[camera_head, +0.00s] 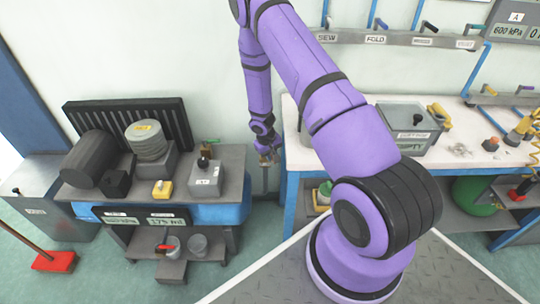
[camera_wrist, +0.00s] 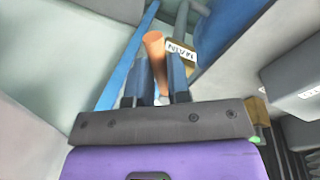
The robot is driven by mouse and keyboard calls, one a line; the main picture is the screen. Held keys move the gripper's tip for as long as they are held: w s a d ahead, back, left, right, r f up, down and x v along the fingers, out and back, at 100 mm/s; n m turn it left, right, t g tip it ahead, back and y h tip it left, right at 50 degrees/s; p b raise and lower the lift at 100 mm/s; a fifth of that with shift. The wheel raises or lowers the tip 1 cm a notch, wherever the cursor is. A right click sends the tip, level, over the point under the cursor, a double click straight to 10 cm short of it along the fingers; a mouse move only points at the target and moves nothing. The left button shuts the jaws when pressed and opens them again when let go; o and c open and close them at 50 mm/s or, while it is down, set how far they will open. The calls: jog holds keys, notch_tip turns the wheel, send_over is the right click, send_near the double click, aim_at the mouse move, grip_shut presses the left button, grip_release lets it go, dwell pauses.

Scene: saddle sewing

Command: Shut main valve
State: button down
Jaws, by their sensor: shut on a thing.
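My gripper (camera_head: 268,157) is low in the gap between the left machine table and the white workbench. It also shows in the wrist view (camera_wrist: 156,75), its two blue-grey fingers shut on an orange handle (camera_wrist: 154,46). The handle runs up and away between the fingers. A tan tag (camera_wrist: 181,51), seen upside down and reading what looks like MAIN, sits just right of the handle. In the head view the valve itself is too small and too covered by my gripper to tell its angle.
The left machine table (camera_head: 235,160) carries a compressor-like unit and a grey box (camera_head: 206,177). The white workbench (camera_head: 292,112) stands right of my gripper, with a box marked EMPTY (camera_head: 411,128). A rail with SEW and FOLD labels (camera_head: 400,40) is above. A red broom (camera_head: 53,262) lies far left.

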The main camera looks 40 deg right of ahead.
jog(key=c, duration=1.1)
grip_release()
jog(key=shift+r, duration=0.1)
jog(key=r, duration=0.3)
jog(key=a+r, duration=0.1)
jog(key=r, duration=0.3)
jog(key=a+r, duration=0.1)
jog(key=r, duration=0.2)
jog(key=shift+w+r, duration=0.1)
jog(key=shift+r, duration=0.1)
